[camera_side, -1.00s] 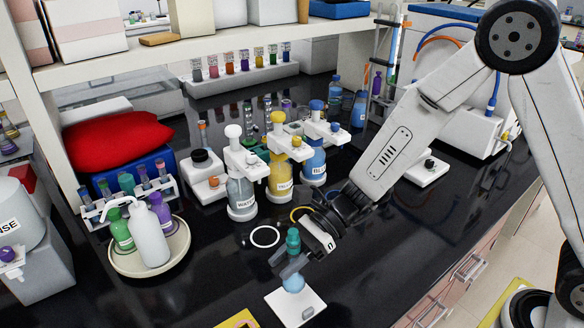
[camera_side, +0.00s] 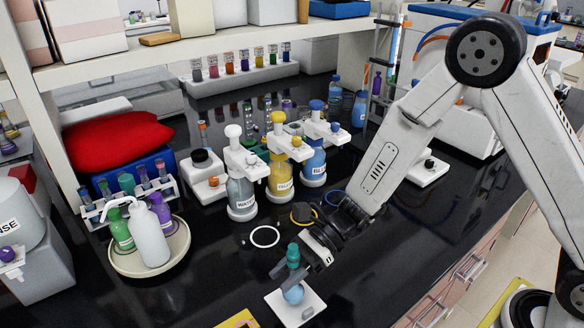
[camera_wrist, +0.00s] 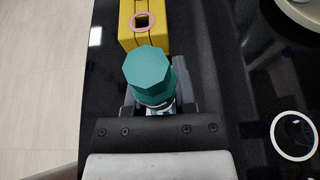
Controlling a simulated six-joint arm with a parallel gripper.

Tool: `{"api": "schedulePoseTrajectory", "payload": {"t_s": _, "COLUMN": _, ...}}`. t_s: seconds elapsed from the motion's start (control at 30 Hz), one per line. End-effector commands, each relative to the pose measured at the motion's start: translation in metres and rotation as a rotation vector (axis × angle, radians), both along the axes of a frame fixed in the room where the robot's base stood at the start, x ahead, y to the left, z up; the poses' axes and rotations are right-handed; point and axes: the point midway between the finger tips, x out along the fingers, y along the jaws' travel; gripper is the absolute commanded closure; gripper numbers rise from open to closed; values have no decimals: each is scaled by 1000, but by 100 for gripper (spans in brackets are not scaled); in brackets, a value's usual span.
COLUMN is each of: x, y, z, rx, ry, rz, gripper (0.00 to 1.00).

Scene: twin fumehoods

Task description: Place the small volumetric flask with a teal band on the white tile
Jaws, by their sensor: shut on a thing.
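The small volumetric flask (camera_side: 293,292) has a round pale-blue body and a teal top. It is upright, and my gripper (camera_side: 290,268) is shut around its neck. In the side view its body is over the white tile (camera_side: 312,310), at or very near the surface; I cannot tell whether it touches. In the wrist view the teal top (camera_wrist: 148,75) shows between my fingers and hides the body and most of the tile.
A yellow block (camera_wrist: 142,22) with a pink ring lies just beyond the flask in the wrist view. A white ring (camera_side: 265,237) lies on the black bench. Dispenser bottles (camera_side: 241,195) stand behind, and a round tray (camera_side: 178,250) with wash bottles is at left.

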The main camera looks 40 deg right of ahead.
Motion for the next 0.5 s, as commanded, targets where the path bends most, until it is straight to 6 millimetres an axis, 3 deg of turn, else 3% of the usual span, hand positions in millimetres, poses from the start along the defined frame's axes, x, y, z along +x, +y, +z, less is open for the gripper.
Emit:
{"api": "schedulePoseTrajectory", "payload": {"t_s": 0.13, "x": 0, "y": 0, "z": -3, "rx": 0, "ry": 1, "rz": 0, "gripper": 100}}
{"api": "schedulePoseTrajectory", "payload": {"t_s": 0.17, "x": 0, "y": 0, "z": -3, "rx": 0, "ry": 1, "rz": 0, "gripper": 60}}
{"api": "schedulePoseTrajectory", "payload": {"t_s": 0.2, "x": 0, "y": 0, "z": -3, "rx": 0, "ry": 1, "rz": 0, "gripper": 48}}
{"api": "schedulePoseTrajectory", "payload": {"t_s": 0.27, "x": 0, "y": 0, "z": -3, "rx": 0, "ry": 1, "rz": 0, "gripper": 31}}
{"api": "schedulePoseTrajectory", "payload": {"t_s": 0.5, "x": 0, "y": 0, "z": -3, "rx": 0, "ry": 0, "rz": 0, "gripper": 31}}
